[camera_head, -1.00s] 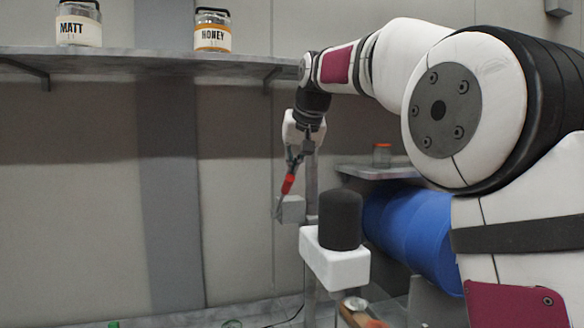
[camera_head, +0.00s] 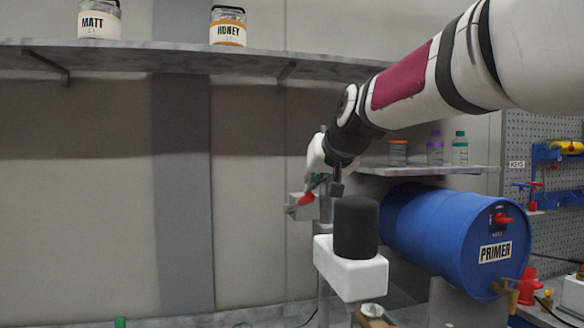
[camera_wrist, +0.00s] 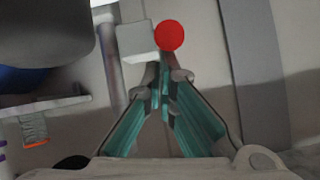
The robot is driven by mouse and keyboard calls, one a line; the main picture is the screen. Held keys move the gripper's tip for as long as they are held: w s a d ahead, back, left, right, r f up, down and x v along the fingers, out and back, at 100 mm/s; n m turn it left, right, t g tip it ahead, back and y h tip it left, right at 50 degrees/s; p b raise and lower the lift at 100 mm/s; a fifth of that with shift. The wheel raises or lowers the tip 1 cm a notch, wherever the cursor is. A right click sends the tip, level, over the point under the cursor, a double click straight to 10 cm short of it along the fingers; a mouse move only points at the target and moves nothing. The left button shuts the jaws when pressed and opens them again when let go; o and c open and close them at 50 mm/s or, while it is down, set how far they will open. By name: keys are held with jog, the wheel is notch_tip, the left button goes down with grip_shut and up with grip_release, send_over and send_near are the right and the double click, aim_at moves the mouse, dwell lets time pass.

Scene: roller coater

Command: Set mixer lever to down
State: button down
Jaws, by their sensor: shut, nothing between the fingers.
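The mixer lever has a red handle (camera_head: 306,199), seen in front of a small grey box (camera_head: 298,212) on the mixer's upright post. In the wrist view its red end (camera_wrist: 169,35) appears as a round disc beside the pale box (camera_wrist: 137,41), just beyond my fingertips. The lever's shaft is hardly visible, so its exact angle is unclear. My gripper (camera_head: 312,186) is shut and empty, just above the red handle in the head view. In the wrist view the closed fingertips (camera_wrist: 165,76) point at the red end. I cannot tell if they touch.
The mixer's black cylinder (camera_head: 356,228) on a white block (camera_head: 349,268) stands close, right of and below my gripper. A blue primer barrel (camera_head: 440,235) lies further right. A shelf (camera_head: 180,60) with jars runs above. The wall area left of the lever is clear.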

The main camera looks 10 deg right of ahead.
notch_tip(320, 180, down, 7)
jog(key=s+t+b, duration=0.2)
jog(key=t+b, duration=0.1)
jog(key=b, duration=0.9)
jog(key=shift+s+b, duration=0.15)
jog(key=shift+b, duration=0.15)
jog(key=shift+f, duration=0.15)
